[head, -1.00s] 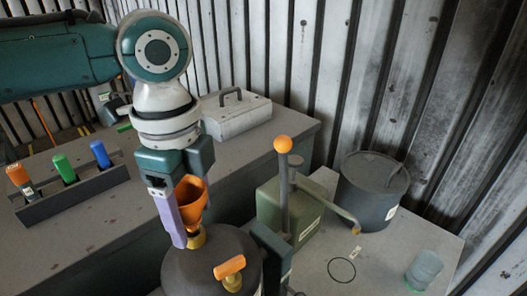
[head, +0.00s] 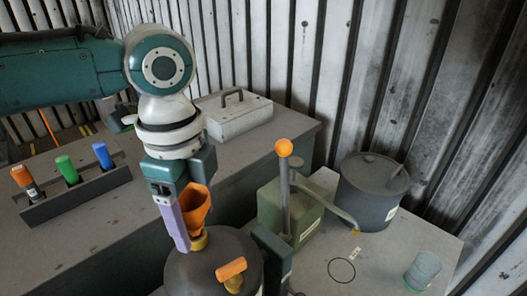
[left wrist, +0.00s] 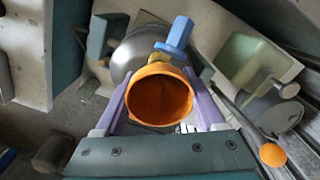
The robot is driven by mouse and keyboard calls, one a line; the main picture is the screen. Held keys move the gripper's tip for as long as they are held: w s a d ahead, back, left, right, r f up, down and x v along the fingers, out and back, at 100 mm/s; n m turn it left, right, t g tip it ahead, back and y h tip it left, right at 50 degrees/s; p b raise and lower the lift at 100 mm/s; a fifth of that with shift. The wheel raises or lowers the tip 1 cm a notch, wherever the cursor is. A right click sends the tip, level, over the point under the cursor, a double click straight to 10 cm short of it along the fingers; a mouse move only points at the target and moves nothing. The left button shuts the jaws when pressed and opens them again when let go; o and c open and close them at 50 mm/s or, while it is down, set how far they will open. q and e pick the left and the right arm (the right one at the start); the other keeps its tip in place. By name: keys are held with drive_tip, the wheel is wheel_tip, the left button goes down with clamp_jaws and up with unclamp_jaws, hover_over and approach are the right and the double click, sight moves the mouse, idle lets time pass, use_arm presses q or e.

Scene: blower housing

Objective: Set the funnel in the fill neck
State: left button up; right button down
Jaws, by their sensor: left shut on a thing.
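My left gripper (head: 184,222) is shut on the orange funnel (head: 195,207), with one purple finger along its near side. In the left wrist view the funnel's wide mouth (left wrist: 160,97) faces the camera, between the two purple fingers. The brass-yellow fill neck (head: 199,240) stands on top of the dark grey round tank (head: 205,270), directly below the funnel. The finger hides the funnel's spout, so I cannot tell whether it is inside the neck or just above it. My right gripper is not in view.
A valve handle (head: 231,268) stands on the tank close to the neck. Right of the tank is a green pump (head: 305,215) with an upright lever topped by an orange ball (head: 284,147).

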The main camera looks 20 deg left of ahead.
use_arm(q)
drive_tip(key=shift+f, duration=0.15)
drive_tip(key=shift+f, duration=0.3)
drive_tip(key=shift+f, duration=0.1)
idle(0.6)
drive_tip(key=shift+f, duration=0.4)
drive_tip(key=shift+f, duration=0.1)
idle(0.5)
idle(0.4)
drive_tip(key=o, duration=0.9)
drive_tip(key=shift+o, duration=0.2)
